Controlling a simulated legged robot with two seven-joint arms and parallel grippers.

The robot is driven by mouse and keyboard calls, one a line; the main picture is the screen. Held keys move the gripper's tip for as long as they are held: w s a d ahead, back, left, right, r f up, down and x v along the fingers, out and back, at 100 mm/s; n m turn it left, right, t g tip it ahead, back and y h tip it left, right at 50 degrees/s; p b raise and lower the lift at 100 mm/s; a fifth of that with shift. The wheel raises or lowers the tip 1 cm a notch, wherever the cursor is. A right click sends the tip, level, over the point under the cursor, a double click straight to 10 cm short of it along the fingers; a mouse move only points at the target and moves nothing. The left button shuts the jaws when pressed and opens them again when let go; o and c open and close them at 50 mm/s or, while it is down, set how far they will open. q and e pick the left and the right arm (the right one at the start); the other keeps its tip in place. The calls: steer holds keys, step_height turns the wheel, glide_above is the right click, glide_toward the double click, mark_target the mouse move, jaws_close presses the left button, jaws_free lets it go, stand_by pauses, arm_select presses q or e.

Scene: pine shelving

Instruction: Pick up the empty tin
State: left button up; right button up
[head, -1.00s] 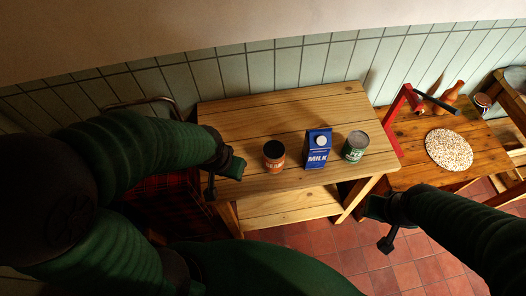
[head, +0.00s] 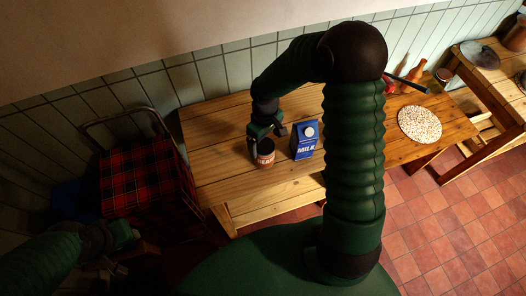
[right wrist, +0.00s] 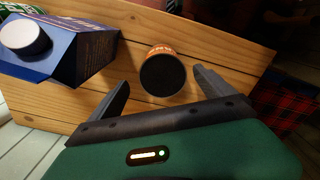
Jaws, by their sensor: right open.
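The tin with an orange label and a dark, hollow-looking top (head: 265,158) stands upright on the pine shelving unit's top. It also shows in the right wrist view (right wrist: 163,74), between the fingers. My right gripper (head: 265,141) is open just above the tin, pointing down, with one finger on each side and nothing held. In the right wrist view the open fingers (right wrist: 160,78) show a gap on both sides of the tin. My left gripper (head: 124,233) is low at the left, away from the shelving; its fingers are too dark to read.
A blue milk carton (head: 305,140) stands close to the right of the tin. A green tin (right wrist: 20,8) shows beyond the carton in the right wrist view; my right arm hides it in the head view. A tartan trolley (head: 140,175) stands left.

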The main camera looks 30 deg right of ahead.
mark_target(262, 147)
steer(key=f, duration=0.1)
steer(key=a+f, duration=0.1)
steer(key=shift+s+a+f, duration=0.1)
steer(key=shift+a+f, duration=0.05)
steer(key=shift+f, duration=0.65)
steer(key=f, duration=0.2)
steer(key=d+f, duration=0.1)
steer(key=d+f+p, duration=0.1)
steer(key=f, duration=0.1)
steer(key=shift+w+f, duration=0.25)
steer(key=shift+f, duration=0.05)
steer(key=shift+a+r, duration=0.2)
steer(key=shift+a, duration=0.45)
steer(key=shift+c, duration=0.6)
steer(key=shift+s+a+r, duration=0.1)
steer(key=shift+a+r, duration=0.05)
steer(key=shift+a, duration=0.25)
steer(key=c, duration=0.5)
steer(key=shift+c, duration=1.2)
steer(key=shift+d, duration=0.2)
steer(key=shift+c, duration=1.1)
steer(key=shift+d, duration=0.2)
steer(key=shift+c, duration=1.3)
steer(key=shift+s+d, duration=0.1)
steer(key=shift+d, duration=0.1)
steer(key=shift+c, duration=0.4)
arm_select(q)
steer(key=shift+s+r, duration=0.2)
steer(key=shift+r, duration=0.4)
